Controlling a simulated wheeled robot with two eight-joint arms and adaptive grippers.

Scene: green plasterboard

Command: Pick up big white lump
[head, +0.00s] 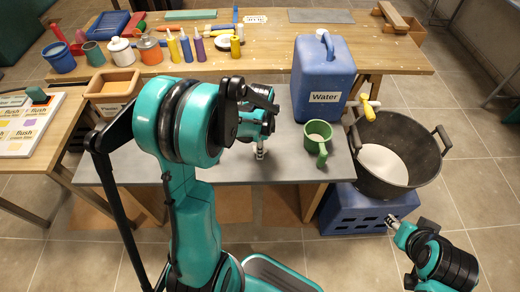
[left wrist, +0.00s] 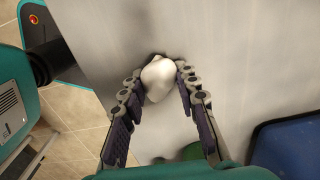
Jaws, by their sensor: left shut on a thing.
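The big white lump (left wrist: 159,80) is a smooth, rounded, pale piece in the left wrist view. It sits between the two fingertips of my left gripper (left wrist: 157,72), which is shut on it over the grey table top (left wrist: 235,55). I cannot tell whether the lump touches the table. In the head view my left gripper (head: 260,152) is at the middle of the grey table, and the lump is hidden there. My right gripper (head: 394,222) is low at the right, away from the table; its jaws are too small to tell.
A green mug (head: 319,143) and a blue water container (head: 321,80) stand right of my left gripper. A black tub (head: 407,184) with white powder rests on a blue crate (head: 355,208). A beige box (head: 113,88) is at the left. Bottles and pots line the wooden bench (head: 270,65).

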